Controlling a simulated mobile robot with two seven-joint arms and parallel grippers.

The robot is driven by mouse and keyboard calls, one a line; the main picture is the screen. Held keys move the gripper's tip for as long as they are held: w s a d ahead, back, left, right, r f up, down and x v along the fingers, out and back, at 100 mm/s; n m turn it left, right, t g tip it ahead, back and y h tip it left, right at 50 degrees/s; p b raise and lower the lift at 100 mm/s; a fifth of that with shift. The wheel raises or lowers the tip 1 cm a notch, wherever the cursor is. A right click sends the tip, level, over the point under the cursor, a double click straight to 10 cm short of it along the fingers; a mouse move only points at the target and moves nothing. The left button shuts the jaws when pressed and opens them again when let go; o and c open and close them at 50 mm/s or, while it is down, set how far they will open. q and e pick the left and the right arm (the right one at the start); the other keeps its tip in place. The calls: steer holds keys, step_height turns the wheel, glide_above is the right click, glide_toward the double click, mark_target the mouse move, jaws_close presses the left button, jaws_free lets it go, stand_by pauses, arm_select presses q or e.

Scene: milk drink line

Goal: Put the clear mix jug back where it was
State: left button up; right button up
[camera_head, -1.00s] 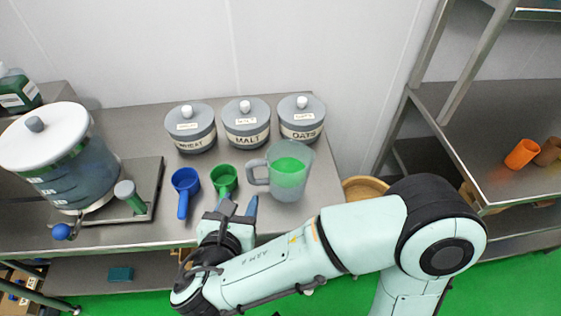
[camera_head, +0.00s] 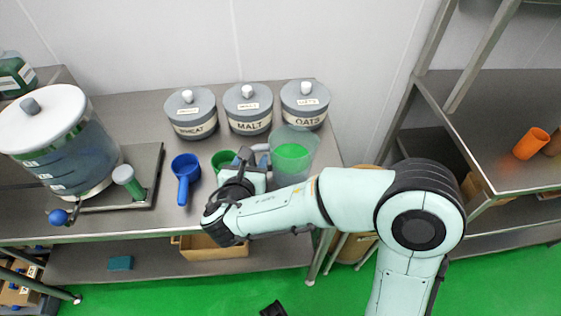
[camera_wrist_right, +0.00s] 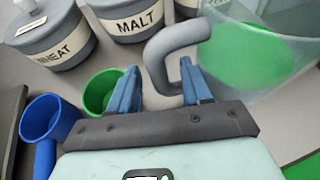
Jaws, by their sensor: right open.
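The clear mix jug (camera_head: 311,141) stands upright on the steel table, with green contents inside. In the right wrist view the jug (camera_wrist_right: 292,75) is at the upper right, and its grey handle (camera_wrist_right: 158,60) reaches down between my fingertips. My right gripper (camera_head: 258,155) is open at the jug's left side. In the wrist view its blue fingers (camera_wrist_right: 160,85) lie either side of the handle's lower end; I cannot tell whether they touch it. The arm hides the jug's lower part in the head view. My left gripper is not in view.
Wheat (camera_head: 193,115), malt (camera_head: 248,110) and oats (camera_head: 306,106) canisters stand behind. A blue scoop (camera_head: 185,172) and a green scoop (camera_head: 222,160) lie left of my gripper. A large white-lidded dispenser (camera_head: 60,145) stands left. A shelf (camera_head: 500,120) with orange cups is right.

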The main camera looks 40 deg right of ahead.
steer(key=shift+w+d+f, duration=0.15)
steer(key=shift+w+d, duration=0.1)
steer(key=shift+d, duration=0.05)
jaws_close()
